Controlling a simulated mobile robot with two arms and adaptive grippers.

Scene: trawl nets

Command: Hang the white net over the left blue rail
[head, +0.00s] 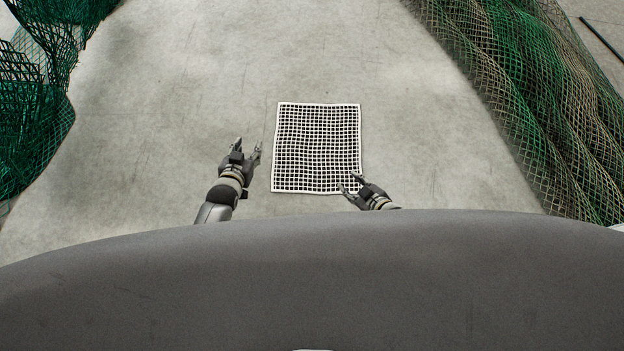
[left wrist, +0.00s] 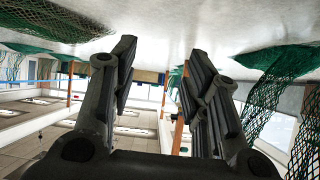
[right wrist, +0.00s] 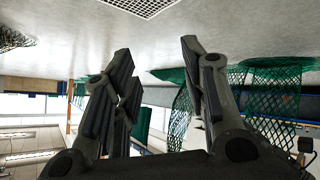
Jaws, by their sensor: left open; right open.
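The white net (head: 317,104) lies flat on the concrete floor in the middle of the head view, a rectangular grid with a pale border. Its edge also shows at the top of the right wrist view (right wrist: 145,6). My left gripper (head: 248,144) is open and empty, just left of the net. My right gripper (head: 349,184) is open over the net's near right corner; I cannot tell whether it touches. The left blue rail is not in the head view. A thin blue line shows at the left wrist view's left side, but I cannot tell if it is that rail.
Green netting (head: 35,115) is heaped at the left. A larger pile of green and tan nets (head: 530,100) lies along the right. A dark rod (head: 600,38) is at the far right. The concrete floor (head: 180,110) around the white net is clear.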

